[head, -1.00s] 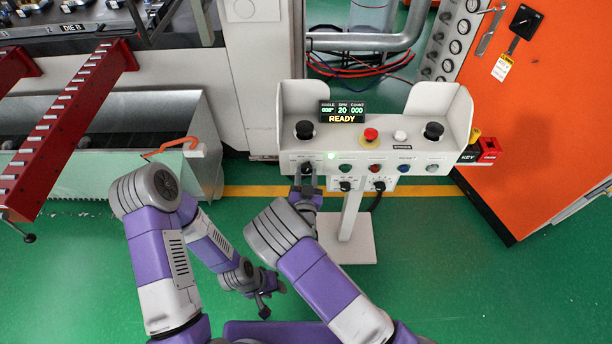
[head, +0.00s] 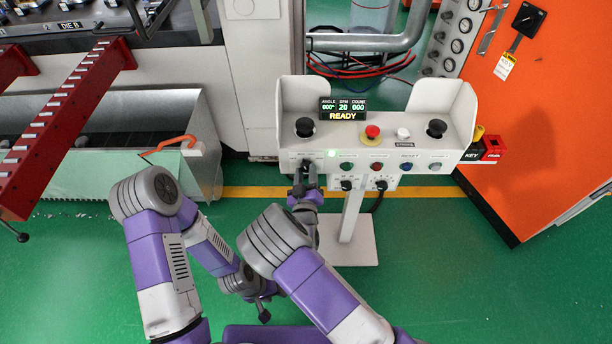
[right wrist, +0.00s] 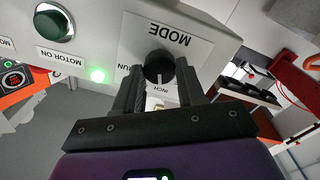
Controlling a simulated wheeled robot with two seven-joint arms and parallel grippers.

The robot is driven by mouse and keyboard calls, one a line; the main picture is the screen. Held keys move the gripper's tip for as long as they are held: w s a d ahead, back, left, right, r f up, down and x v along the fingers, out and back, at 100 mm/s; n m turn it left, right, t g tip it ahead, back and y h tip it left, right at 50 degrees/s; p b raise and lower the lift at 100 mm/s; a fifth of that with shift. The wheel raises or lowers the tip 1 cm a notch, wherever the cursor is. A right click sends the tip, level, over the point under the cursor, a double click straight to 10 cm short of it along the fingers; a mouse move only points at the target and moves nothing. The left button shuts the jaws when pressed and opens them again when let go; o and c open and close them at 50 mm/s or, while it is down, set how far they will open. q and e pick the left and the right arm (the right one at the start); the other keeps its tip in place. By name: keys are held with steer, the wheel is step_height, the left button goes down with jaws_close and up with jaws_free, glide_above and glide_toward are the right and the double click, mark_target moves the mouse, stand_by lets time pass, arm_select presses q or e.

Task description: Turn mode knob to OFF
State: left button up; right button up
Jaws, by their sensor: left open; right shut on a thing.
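The console (head: 375,158) stands in front of me with a row of controls on its face. The black mode knob (right wrist: 160,66) sits under the upside-down MODE label in the right wrist view. Its white pointer line points down in that picture, towards a partly hidden label ending in NCH. A label ending in UN shows at its left. My right gripper (right wrist: 158,88) is shut on the mode knob, one finger on each side; it also shows at the console's left end in the head view (head: 304,180). My left gripper (head: 263,302) is open and empty, low over the green floor.
A lit green lamp and a green MOTOR ON button (right wrist: 54,22) are beside the knob. The display (head: 343,108) reads READY. A red emergency button (head: 372,132) and black palm buttons top the console. An orange cabinet (head: 540,130) stands at right.

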steer(key=n, duration=0.4)
steer(key=shift+f+n+b, duration=0.1)
steer(key=shift+n+b, duration=0.2)
steer(key=shift+b, duration=0.05)
steer(key=shift+n, duration=1.6)
steer(key=shift+d+n, duration=0.1)
steer(key=shift+n, duration=0.2)
steer(key=o, duration=1.1)
steer(key=shift+c, duration=0.2)
steer(key=shift+s, duration=0.1)
steer(key=s+p, duration=0.1)
steer(key=s, duration=0.6)
steer(key=shift+s, duration=0.2)
